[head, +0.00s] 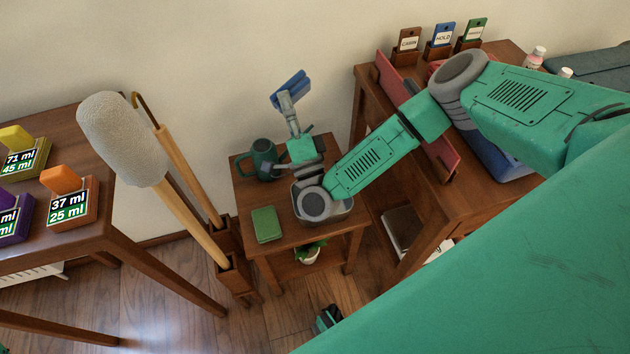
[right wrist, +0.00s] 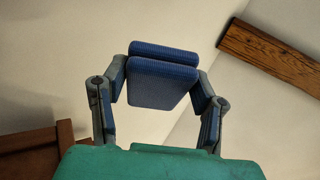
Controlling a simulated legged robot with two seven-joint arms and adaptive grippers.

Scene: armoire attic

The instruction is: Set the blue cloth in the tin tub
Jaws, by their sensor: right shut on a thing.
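The blue cloth (head: 289,88) is folded and sits in my right gripper (head: 290,98), raised in front of the wall above the small table. In the right wrist view the blue cloth (right wrist: 163,84) shows as two thick layers between the two fingers of my right gripper (right wrist: 160,78), which is shut on it. The tin tub (head: 345,213) is a grey metal tub on the small table. My right arm covers much of it, so its inside is mostly hidden. My left gripper is not in view.
The small table (head: 285,242) also bears a dark green mug (head: 263,160) and a green folded item (head: 266,224). A holder with a big pale padded roller (head: 122,138) stands to the left. A taller desk (head: 368,92) with labelled cards and a red board (head: 440,150) is on the right.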

